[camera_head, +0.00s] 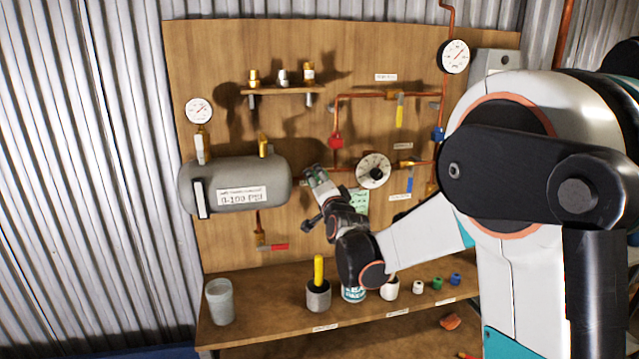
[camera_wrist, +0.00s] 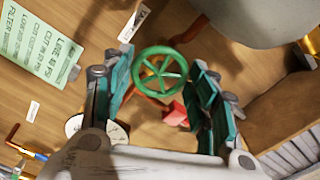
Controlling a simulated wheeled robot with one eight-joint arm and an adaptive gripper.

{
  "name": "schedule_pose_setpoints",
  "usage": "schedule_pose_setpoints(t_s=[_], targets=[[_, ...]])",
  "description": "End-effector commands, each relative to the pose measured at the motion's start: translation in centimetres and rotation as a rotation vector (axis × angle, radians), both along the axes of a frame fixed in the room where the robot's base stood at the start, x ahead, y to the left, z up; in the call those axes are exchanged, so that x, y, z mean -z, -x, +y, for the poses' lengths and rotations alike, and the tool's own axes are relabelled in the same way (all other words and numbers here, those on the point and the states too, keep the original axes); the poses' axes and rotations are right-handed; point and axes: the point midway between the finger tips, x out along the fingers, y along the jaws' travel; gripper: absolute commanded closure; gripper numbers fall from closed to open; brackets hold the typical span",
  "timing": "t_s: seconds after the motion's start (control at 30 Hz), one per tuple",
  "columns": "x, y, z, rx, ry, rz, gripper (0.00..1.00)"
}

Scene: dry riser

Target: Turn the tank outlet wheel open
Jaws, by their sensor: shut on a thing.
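The tank outlet wheel (camera_wrist: 150,85) is a small green spoked wheel in the wrist view, on copper pipework with a red part (camera_wrist: 175,113) behind it. My gripper (camera_wrist: 163,68) is shut on the wheel, with a teal-padded finger on either side of its rim. In the head view, my gripper (camera_head: 318,180) reaches up to the pipework just right of the grey tank (camera_head: 190,180). The wheel is mostly hidden there behind the fingers. How far the wheel is turned cannot be told.
Pipework has a red valve body (camera_head: 336,141), a yellow lever (camera_head: 399,115) and a blue lever (camera_head: 409,185). A red-handled valve (camera_head: 272,246) hangs below the tank. The shelf below holds a grey cup (camera_head: 219,301) and several small containers.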

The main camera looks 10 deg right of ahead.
Motion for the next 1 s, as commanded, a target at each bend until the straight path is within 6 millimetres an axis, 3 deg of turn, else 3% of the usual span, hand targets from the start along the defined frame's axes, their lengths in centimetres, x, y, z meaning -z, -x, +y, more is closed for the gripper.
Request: schedule_pose_setpoints(t_s=[1.0], targets=[[0.18,0.01,-0.17,0.002,0.964,0.001,0.71]])
